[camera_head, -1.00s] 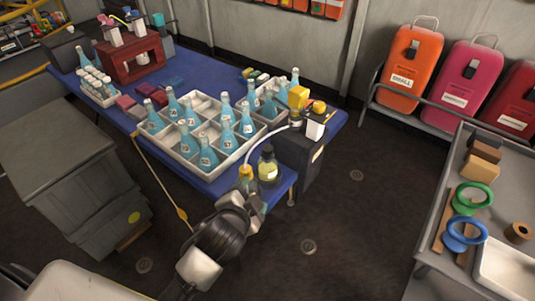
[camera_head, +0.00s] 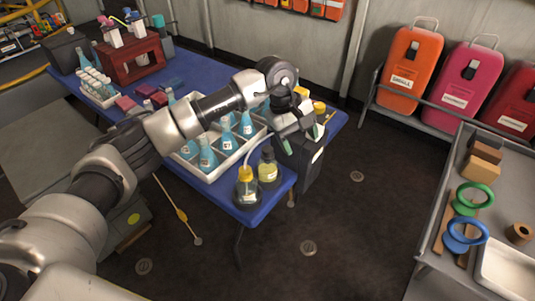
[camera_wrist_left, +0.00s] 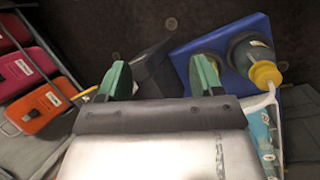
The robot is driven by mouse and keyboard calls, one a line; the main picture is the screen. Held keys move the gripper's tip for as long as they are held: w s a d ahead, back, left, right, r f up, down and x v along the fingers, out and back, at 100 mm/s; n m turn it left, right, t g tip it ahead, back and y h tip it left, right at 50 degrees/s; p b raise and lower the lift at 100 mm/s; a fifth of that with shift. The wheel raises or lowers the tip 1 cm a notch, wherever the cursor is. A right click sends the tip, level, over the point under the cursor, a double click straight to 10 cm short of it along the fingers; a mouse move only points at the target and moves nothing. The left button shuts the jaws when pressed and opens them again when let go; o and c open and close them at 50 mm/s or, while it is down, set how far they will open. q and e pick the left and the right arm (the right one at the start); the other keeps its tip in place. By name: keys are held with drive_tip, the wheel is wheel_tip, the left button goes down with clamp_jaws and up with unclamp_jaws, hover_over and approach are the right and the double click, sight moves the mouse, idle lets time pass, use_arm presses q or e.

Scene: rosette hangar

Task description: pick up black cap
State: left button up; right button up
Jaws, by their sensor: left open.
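A dark cap (camera_head: 267,151) tops a bottle of yellow liquid (camera_head: 268,173) near the front right corner of the blue table (camera_head: 225,190); it looks to be the black cap. A second bottle with a yellow cap (camera_head: 245,173) and a white tube stands just left of it. My left gripper (camera_head: 301,137) is open and empty, to the right of and above the bottles, over the dark box at the table's right end. In the left wrist view its green-padded fingers (camera_wrist_left: 162,78) are apart; one partly hides a bottle. The yellow cap also shows there (camera_wrist_left: 266,74). My right gripper is out of view.
A white divided crate (camera_head: 222,166) of blue bottles stands behind the two bottles, partly covered by my left arm. A dark box (camera_head: 308,168) stands at the table's right end. A grey cart (camera_head: 430,250) with rings is at the right; the floor between is clear.

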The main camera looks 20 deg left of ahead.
use_arm(q)
drive_tip(key=w+a+r+y, duration=0.2)
drive_tip(key=a+r+y, duration=0.15)
drive_tip(key=a, duration=0.45)
hover_over(267, 148)
drive_tip(key=shift+m+y, duration=0.4)
drive_tip(key=shift+y, duration=0.05)
wheel_tip(267, 148, down, 5)
drive_tip(key=shift+w+f, duration=0.15)
drive_tip(key=f, duration=0.1)
drive_tip(key=f+p, duration=0.1)
drive_tip(key=f, duration=0.2)
drive_tip(key=shift+s+d+f, duration=0.1)
drive_tip(key=shift+s+f, duration=0.15)
drive_tip(key=shift+f, duration=0.65)
drive_tip(key=c, duration=1)
